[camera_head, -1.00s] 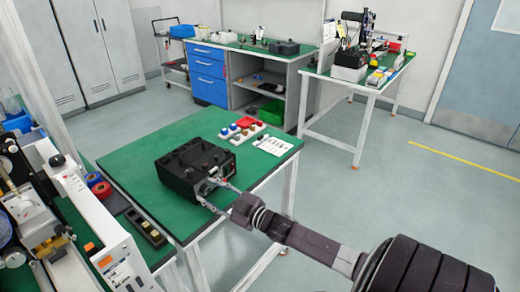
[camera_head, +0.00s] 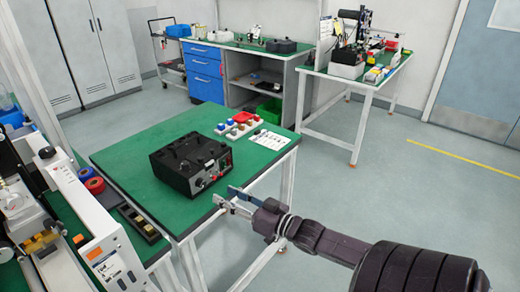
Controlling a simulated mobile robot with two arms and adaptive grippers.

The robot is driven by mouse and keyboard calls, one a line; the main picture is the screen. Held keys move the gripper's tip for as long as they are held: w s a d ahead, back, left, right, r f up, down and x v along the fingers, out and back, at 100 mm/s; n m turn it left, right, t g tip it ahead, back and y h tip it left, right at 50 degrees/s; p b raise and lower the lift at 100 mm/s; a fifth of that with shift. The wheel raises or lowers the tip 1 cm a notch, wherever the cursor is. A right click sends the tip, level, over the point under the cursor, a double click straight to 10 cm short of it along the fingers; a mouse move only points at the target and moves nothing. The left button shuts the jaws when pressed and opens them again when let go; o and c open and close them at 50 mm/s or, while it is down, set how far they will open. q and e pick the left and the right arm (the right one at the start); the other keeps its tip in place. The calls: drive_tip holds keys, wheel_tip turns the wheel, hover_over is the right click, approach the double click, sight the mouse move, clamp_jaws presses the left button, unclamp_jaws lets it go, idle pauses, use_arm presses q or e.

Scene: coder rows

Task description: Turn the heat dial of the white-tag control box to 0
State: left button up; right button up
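A black control box (camera_head: 190,162) sits on the green-topped table (camera_head: 135,155). Its front face turns toward the lower right and carries a round knob (camera_head: 201,182) and small red parts near its right corner. A white tag cannot be made out clearly, and the dial's setting is too small to read. My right gripper (camera_head: 223,195) is in front of the box, just off the table's front edge. Its fingers are apart with nothing between them, and it does not touch the box. My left gripper is not in view.
Behind the box are a block with blue and red caps (camera_head: 237,126) and a white printed sheet (camera_head: 263,140). Machinery with a white panel (camera_head: 105,245) stands close on the left. Floor is clear to the right.

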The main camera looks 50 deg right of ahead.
drive_tip(key=s+d+f+g+h+p, duration=0.1)
drive_tip(key=s+f, duration=0.3)
drive_tip(key=f, duration=0.8)
drive_tip(key=s+d+f+m+g+h+p, duration=0.1)
drive_tip(key=s+d+f+g+h, duration=0.1)
drive_tip(key=f, duration=1.1)
drive_tip(key=shift+s+d+f+g+h, duration=0.15)
drive_tip(key=shift+s+d+g+h, duration=0.4)
drive_tip(key=shift+s+g, duration=0.7)
drive_tip(key=shift+d, duration=0.1)
drive_tip(key=s+a+f+n+g, duration=0.1)
drive_tip(key=s+a+f+g, duration=0.15)
drive_tip(key=s+f, duration=0.55)
drive_tip(key=s+a+f+g, duration=0.25)
drive_tip(key=s+f, duration=0.35)
drive_tip(key=f, duration=0.4)
drive_tip(key=s+a+f+n+g, duration=0.1)
drive_tip(key=s+a+f+g, duration=0.1)
drive_tip(key=s+a+f, duration=0.2)
drive_tip(key=s+a+f+n+g+y, duration=0.1)
drive_tip(key=s+a+f+g, duration=0.1)
drive_tip(key=s+a, duration=0.4)
drive_tip(key=s+a+f+n+g, duration=0.1)
drive_tip(key=s+a+f, duration=0.4)
drive_tip(key=s, duration=0.7)
drive_tip(key=shift+f+g, duration=0.35)
drive_tip(key=shift+g, duration=0.3)
